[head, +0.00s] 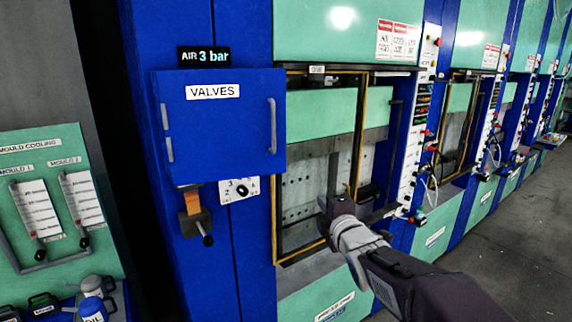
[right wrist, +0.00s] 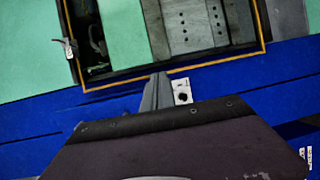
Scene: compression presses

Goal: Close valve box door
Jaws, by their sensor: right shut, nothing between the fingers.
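The valve box door (head: 228,125) is a blue panel with a white VALVES label, two grey hinges on its left side and a grey upright handle (head: 272,126) near its right edge. In the head view it lies across the front of the blue box, and I see no opening into the box. I cannot tell whether a narrow gap remains. My right gripper (head: 335,204) is shut and empty, to the right of and below the door, apart from it. It also shows in the right wrist view (right wrist: 157,92), where the door is not visible. My left gripper is not in view.
A press opening with a yellow frame (head: 276,225) lies behind my right gripper. A dial plate (head: 239,190) and a valve with a dark handle (head: 195,215) are below the box. A mould cooling panel (head: 85,190) stands left. Grey floor (head: 500,260) is clear at right.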

